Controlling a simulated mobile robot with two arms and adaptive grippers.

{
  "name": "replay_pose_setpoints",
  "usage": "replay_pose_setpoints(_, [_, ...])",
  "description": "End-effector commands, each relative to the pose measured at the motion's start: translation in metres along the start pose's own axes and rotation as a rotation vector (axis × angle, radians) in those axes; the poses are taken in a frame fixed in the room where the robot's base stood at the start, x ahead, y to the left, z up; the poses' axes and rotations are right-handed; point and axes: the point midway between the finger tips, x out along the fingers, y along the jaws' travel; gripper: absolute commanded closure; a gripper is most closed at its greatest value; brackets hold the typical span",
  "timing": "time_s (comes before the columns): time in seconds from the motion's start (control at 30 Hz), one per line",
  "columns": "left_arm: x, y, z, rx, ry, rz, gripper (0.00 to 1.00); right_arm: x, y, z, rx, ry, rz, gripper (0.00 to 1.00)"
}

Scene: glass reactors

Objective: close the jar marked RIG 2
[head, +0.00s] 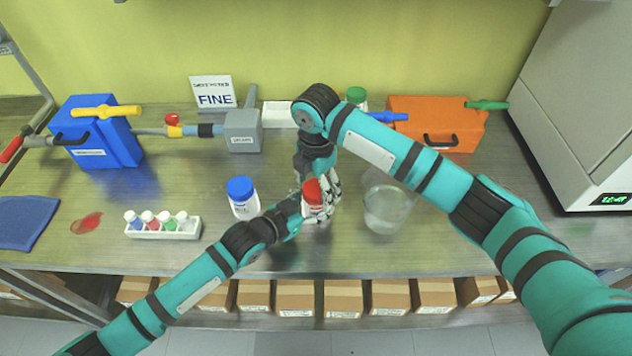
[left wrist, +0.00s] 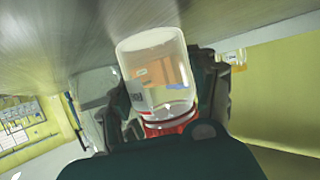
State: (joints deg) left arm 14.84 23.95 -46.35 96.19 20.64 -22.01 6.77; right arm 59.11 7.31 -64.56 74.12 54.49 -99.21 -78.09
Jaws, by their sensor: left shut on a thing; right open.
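A jar with a red lid (head: 312,190) stands at the middle front of the bench. In the left wrist view its clear glass body (left wrist: 155,70) appears upside down, with a small printed label and the red lid (left wrist: 168,126) at its lower end. My left gripper (head: 296,214) is shut on this jar, its fingers on either side. My right gripper (head: 320,192) points down, open, close behind and beside the red lid; whether it touches is unclear. No RIG 2 marking is readable, and the arms partly hide the jar in the head view.
A blue-capped jar (head: 241,197) stands left of the grippers, and a clear glass vessel (head: 387,207) to the right. A white rack of small vials (head: 163,229) is at front left. Blue (head: 100,135) and orange (head: 437,124) boxes stand at the back.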

Motion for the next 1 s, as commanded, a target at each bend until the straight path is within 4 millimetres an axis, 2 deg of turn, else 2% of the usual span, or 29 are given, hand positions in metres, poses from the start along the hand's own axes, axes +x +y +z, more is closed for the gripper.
replay_pose_setpoints(0.07, [0.0000,0.0000,-0.0006,0.000,0.001,0.000,1.00,-0.0002,0.0001,-0.0002,0.000,0.000,0.000,0.28])
replay_pose_setpoints(0.5, [0.0000,-0.0005,-0.0005,0.000,0.001,-0.001,1.00,-0.0005,0.0000,-0.0002,0.000,0.000,0.000,0.85])
replay_pose_setpoints(0.63, [0.0000,-0.0007,-0.0005,0.000,0.001,-0.001,1.00,-0.0001,-0.0001,-0.0007,0.045,0.001,-0.001,0.85])
replay_pose_setpoints(0.77, [0.0000,-0.0009,-0.0004,0.000,0.001,-0.002,1.00,0.0002,0.0002,-0.0018,0.276,0.004,0.000,0.85])
replay_pose_setpoints(1.0, [0.0000,-0.0011,-0.0003,0.000,0.000,-0.002,1.00,0.0011,0.0002,-0.0028,0.957,0.008,-0.003,0.85])
